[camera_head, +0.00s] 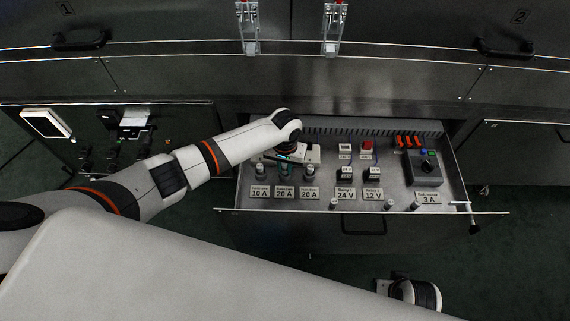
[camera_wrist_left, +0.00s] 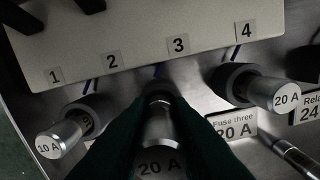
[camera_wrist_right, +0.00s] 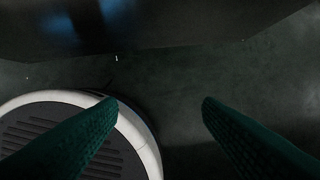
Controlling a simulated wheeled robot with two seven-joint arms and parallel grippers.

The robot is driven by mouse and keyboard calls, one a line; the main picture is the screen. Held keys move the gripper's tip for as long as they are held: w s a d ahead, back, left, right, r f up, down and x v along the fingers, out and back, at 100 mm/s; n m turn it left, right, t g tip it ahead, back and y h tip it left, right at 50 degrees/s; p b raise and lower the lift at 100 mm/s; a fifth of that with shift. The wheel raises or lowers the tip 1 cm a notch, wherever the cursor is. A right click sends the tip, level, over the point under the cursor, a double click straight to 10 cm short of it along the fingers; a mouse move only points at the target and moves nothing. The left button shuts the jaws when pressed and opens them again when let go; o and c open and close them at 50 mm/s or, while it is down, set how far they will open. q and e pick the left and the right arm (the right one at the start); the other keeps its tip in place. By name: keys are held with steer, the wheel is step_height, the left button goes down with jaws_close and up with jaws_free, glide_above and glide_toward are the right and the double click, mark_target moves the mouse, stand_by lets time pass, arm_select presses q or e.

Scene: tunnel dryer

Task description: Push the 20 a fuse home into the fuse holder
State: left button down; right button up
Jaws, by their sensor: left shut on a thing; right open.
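My left gripper (camera_head: 284,162) reaches into the open drawer over the fuse row. In the left wrist view its dark green fingers (camera_wrist_left: 158,125) are shut on the middle 20 A fuse (camera_wrist_left: 160,130), a silver cylinder. The fuse's far end meets the dark fuse holder (camera_wrist_left: 157,88) and lines up with it; the fingers hide how deep it sits. A 10 A fuse (camera_wrist_left: 60,138) stands in the holder to the left, another 20 A fuse (camera_wrist_left: 275,96) in the one to the right. My right gripper (camera_wrist_right: 160,106) is open and empty, over the floor.
The drawer (camera_head: 228,196) also holds relays (camera_head: 346,172), a red block (camera_head: 366,147), orange parts (camera_head: 408,141) and a grey box with a black knob (camera_head: 427,166). A pale plate numbered 1 to 4 (camera_wrist_left: 130,28) lies behind the holders. Label plates (camera_head: 284,192) stand in front.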

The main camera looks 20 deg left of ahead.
arm_select(q)
steer(key=shift+f, duration=0.25)
arm_select(e)
steer(key=shift+r, duration=0.3)
arm_select(q)
steer(key=c, duration=1.2)
jaws_free()
arm_select(e)
steer(key=shift+r, duration=0.15)
arm_select(q)
steer(key=shift+r, duration=0.2)
step_height(320, 180, up, 11)
steer(key=p, duration=0.3)
steer(key=shift+f, duration=0.15)
steer(key=shift+r+p, duration=0.3)
steer(key=shift+r, duration=0.2)
arm_select(e)
steer(key=s+f, duration=0.5)
steer(key=f, duration=0.6)
steer(key=shift+d+f+g, duration=0.3)
steer(key=shift+f+g, duration=0.05)
steer(key=shift+g, duration=0.05)
